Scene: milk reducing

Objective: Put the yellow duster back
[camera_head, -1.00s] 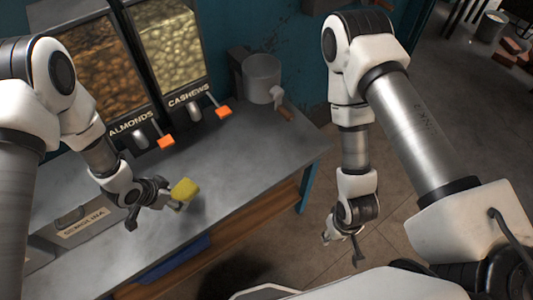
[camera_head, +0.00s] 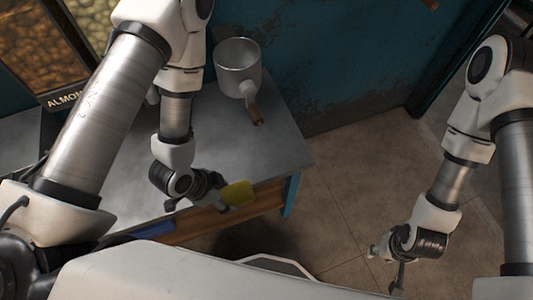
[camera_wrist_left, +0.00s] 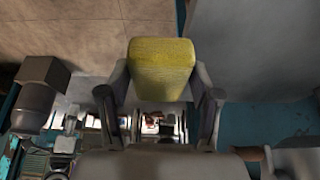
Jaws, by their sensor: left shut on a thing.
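The yellow duster (camera_head: 238,193) is a small yellow block held in my left gripper (camera_head: 213,190), over the front edge of the grey counter in the head view. In the left wrist view the duster (camera_wrist_left: 161,68) sits between the two fingers of my left gripper (camera_wrist_left: 160,92), which are shut on it. My right gripper (camera_head: 385,266) hangs over the tiled floor at the lower right of the head view, apart from everything. Its fingers are too small and dark to tell how far they are spread.
The grey counter (camera_head: 265,145) has bare room at its right end. An almond dispenser (camera_head: 40,50) stands at the far left. Tiled floor (camera_head: 340,190) lies to the right.

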